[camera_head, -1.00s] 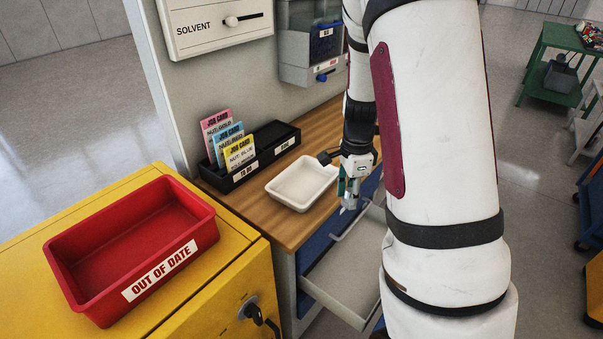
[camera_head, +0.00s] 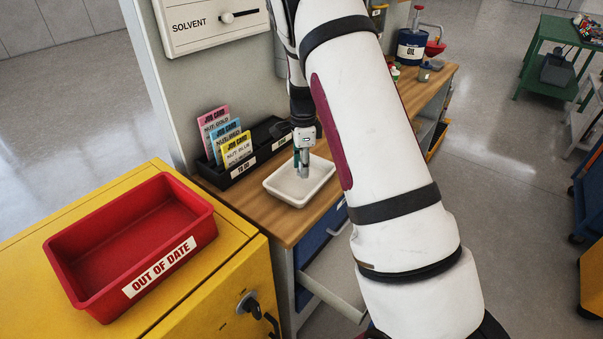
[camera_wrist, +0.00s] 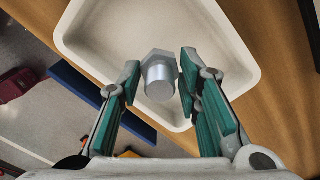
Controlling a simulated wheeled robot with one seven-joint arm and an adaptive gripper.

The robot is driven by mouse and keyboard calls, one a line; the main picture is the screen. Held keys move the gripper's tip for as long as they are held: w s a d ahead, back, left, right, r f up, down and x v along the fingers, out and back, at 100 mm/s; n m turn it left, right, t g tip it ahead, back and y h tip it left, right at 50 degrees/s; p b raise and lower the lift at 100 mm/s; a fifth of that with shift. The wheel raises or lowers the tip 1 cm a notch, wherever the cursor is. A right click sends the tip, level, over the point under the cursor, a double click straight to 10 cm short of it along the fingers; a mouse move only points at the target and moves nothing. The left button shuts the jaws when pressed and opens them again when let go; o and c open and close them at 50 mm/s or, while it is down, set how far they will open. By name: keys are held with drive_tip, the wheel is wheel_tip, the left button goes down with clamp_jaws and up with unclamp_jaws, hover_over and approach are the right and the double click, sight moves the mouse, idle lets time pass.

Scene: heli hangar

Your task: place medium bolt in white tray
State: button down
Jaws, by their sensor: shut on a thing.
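The white tray (camera_head: 283,192) lies on the wooden bench top, and its inside also shows in the wrist view (camera_wrist: 100,40). My gripper (camera_head: 302,172) points down over the tray. In the wrist view my gripper (camera_wrist: 160,82) has its green-padded fingers on either side of a silver hex-head bolt (camera_wrist: 160,76) and is shut on it.
A black rack (camera_head: 264,140) with several job cards stands behind the tray. A red "OUT OF DATE" bin (camera_head: 130,250) sits on the yellow cabinet at left. An open drawer (camera_head: 335,295) juts out below the bench. An oil can (camera_head: 411,47) stands farther along the bench.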

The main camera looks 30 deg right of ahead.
drive_tip(key=shift+w+a+f, duration=0.1)
drive_tip(key=shift+w+f, duration=0.05)
drive_tip(key=shift+w, duration=0.2)
drive_tip(key=shift+f+p, duration=0.35)
drive_tip(key=shift+f, duration=1.25)
drive_tip(key=shift+f, duration=0.15)
drive_tip(key=c, duration=1.2)
unclamp_jaws()
drive_tip(key=shift+o, duration=0.2)
